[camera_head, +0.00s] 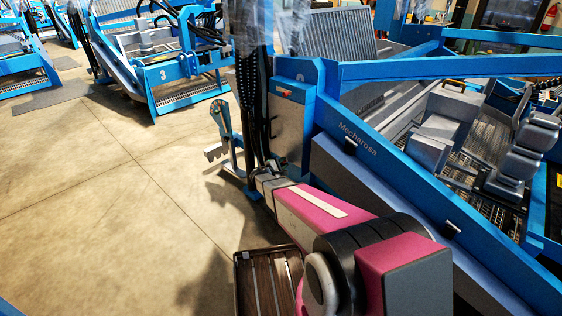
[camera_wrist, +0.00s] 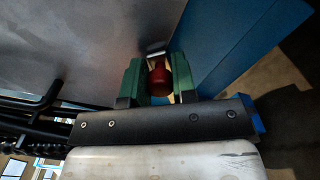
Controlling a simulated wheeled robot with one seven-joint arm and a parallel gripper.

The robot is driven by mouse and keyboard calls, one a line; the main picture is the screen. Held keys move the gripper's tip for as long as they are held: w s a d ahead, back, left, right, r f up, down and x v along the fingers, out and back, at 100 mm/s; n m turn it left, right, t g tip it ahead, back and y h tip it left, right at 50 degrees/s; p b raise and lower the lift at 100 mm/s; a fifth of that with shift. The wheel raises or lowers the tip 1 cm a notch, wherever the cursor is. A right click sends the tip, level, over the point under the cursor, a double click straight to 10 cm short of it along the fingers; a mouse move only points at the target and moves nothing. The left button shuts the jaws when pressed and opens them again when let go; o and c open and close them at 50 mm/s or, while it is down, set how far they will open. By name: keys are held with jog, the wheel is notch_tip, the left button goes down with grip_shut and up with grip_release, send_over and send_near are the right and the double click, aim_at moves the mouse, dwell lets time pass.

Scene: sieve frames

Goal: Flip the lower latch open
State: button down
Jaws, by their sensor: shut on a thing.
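The lower latch shows as a red knob (camera_wrist: 160,82) in the wrist view, by a grey panel and a blue post. My gripper (camera_wrist: 157,70) has its two green fingers on either side of the red knob and is shut on it. In the head view my gripper (camera_head: 268,174) is at the lower part of the grey box on the blue frame. The lower latch is mostly hidden there by my gripper and arm. An orange-red upper latch (camera_head: 283,92) sits near the top of the box, clear of my gripper.
The grey box (camera_head: 285,125) is fixed to the blue machine frame (camera_head: 365,150). Black hoses (camera_head: 252,105) hang at its left, and dark rods (camera_wrist: 38,105) show in the wrist view. A wooden slatted crate (camera_head: 262,285) stands beside my arm. The concrete floor (camera_head: 100,200) at left is clear.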

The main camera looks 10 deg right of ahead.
jog(key=shift+s+d+f+m, duration=0.15)
jog(key=shift+f+m, duration=0.55)
jog(key=shift+m, duration=0.6)
jog(key=shift+s+d+f+m, duration=0.15)
jog(key=shift+f+m, duration=0.55)
jog(key=shift+m, duration=0.6)
jog(key=shift+s+f+m, duration=0.15)
jog(key=shift+f+m, duration=0.55)
jog(key=shift+m, duration=0.6)
jog(key=c, duration=0.9)
grip_release()
jog(key=shift+s, duration=0.1)
send_near(289, 167)
jog(key=v, duration=0.4)
jog(key=shift+s+a+r, duration=0.1)
jog(key=shift+s+a, duration=0.1)
jog(key=shift+s, duration=0.1)
